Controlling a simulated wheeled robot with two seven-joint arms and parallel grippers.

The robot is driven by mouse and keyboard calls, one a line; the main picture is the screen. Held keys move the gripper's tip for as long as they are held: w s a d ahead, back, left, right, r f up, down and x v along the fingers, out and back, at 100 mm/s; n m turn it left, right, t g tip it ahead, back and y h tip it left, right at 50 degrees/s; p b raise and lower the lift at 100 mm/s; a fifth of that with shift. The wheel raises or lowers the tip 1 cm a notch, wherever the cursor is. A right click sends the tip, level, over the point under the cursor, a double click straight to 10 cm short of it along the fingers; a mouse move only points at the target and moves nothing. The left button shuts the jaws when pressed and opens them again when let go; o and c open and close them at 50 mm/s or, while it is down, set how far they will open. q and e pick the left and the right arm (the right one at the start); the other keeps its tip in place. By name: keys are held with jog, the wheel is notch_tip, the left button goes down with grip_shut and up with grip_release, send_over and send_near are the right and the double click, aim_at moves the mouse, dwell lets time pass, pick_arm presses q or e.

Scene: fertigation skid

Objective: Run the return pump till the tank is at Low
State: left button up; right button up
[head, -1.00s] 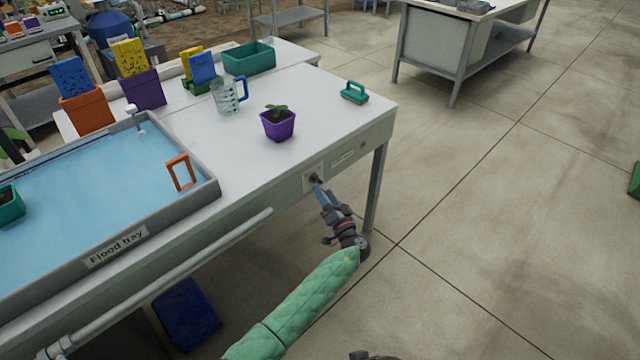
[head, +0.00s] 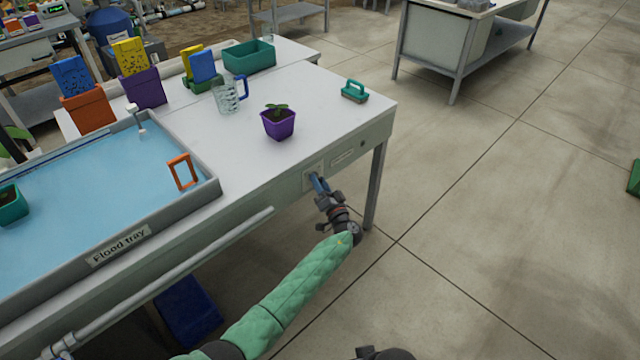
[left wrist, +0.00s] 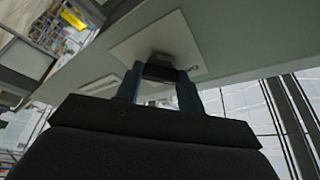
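A small dark knob (left wrist: 160,68) sits on a pale plate (left wrist: 155,45) on the front apron of the white bench. In the head view the plate (head: 313,175) is partly covered by my left gripper (head: 320,185). My left gripper (left wrist: 160,92) has its blue-grey fingers on either side of the knob, seemingly in contact with it. The flood tray (head: 119,247) on the bench holds blue water. A blue box-like thing (head: 188,310) is under the bench, partly hidden. I see no readable level mark. My right gripper's fingers do not show.
On the bench stand a purple pot with a seedling (head: 278,124), a clear jug (head: 228,96), a teal brush (head: 354,91) and a teal bin (head: 249,57). A white pipe (head: 170,280) runs along the front.

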pick_arm(q)
jog(key=shift+m, duration=0.5)
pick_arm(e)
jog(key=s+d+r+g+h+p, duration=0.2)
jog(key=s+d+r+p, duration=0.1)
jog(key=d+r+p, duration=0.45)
pick_arm(q)
jog(key=shift+r+m+g+h+p, duration=0.1)
jog(key=shift+m+g+h+p, duration=0.6)
jog(key=shift+m, duration=2.05)
jog(key=shift+r+m+g+h+p, duration=0.2)
jog(key=shift+m+g+p, duration=0.95)
jog(key=shift+m, duration=1.55)
jog(key=shift+r+m+g+h+p, duration=0.1)
jog(key=shift+m+g+h+p, duration=0.65)
jog(key=shift+m, duration=2)
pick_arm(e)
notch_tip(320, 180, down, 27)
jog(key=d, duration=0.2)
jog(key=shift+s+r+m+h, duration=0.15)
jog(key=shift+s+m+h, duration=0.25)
pick_arm(q)
jog(key=shift+y, duration=0.25)
jog(key=o, duration=1)
jog(key=shift+d, duration=0.1)
jog(key=shift+s, duration=0.1)
